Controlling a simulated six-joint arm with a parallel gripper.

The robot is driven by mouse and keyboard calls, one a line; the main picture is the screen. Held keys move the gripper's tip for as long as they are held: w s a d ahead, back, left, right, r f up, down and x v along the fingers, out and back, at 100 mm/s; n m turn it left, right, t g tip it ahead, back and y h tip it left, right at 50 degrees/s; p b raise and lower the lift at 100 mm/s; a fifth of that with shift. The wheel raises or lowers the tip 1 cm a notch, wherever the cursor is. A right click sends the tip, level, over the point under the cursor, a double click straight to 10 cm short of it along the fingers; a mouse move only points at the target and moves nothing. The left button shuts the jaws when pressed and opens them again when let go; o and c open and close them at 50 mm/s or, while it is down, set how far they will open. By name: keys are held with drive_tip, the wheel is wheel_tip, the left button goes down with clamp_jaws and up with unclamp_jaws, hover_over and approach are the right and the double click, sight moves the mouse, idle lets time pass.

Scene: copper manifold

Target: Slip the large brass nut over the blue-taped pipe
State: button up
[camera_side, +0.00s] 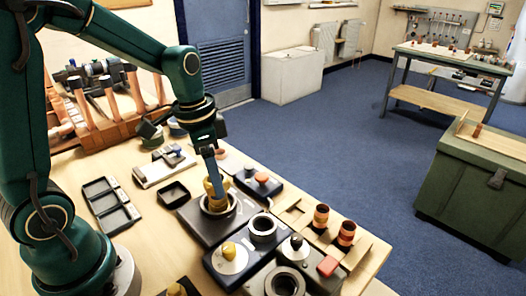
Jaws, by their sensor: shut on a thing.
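My gripper (213,178) points down over the middle of the bench, shut on a brass-yellow piece that I take for the large brass nut (214,189). The piece is at the round holder on a dark square plate (194,223); I cannot tell whether it still touches the holder. The copper manifold (110,100), with several upright copper pipes, stands at the back left, well apart from my gripper. I cannot pick out blue tape on any pipe at this size.
A dark plate with a white disc and brass knob (229,250) sits in front. Two copper-and-dark cylinders (321,215) stand at the right edge. A black compartment tray (108,204) and a small black tray (173,194) lie left. Bare wood shows at front left.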

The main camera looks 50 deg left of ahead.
drive_tip(key=shift+f, duration=0.3)
idle(0.5)
drive_tip(key=o, duration=1.6)
drive_tip(key=shift+r, duration=0.1)
drive_tip(key=shift+r, duration=3.9)
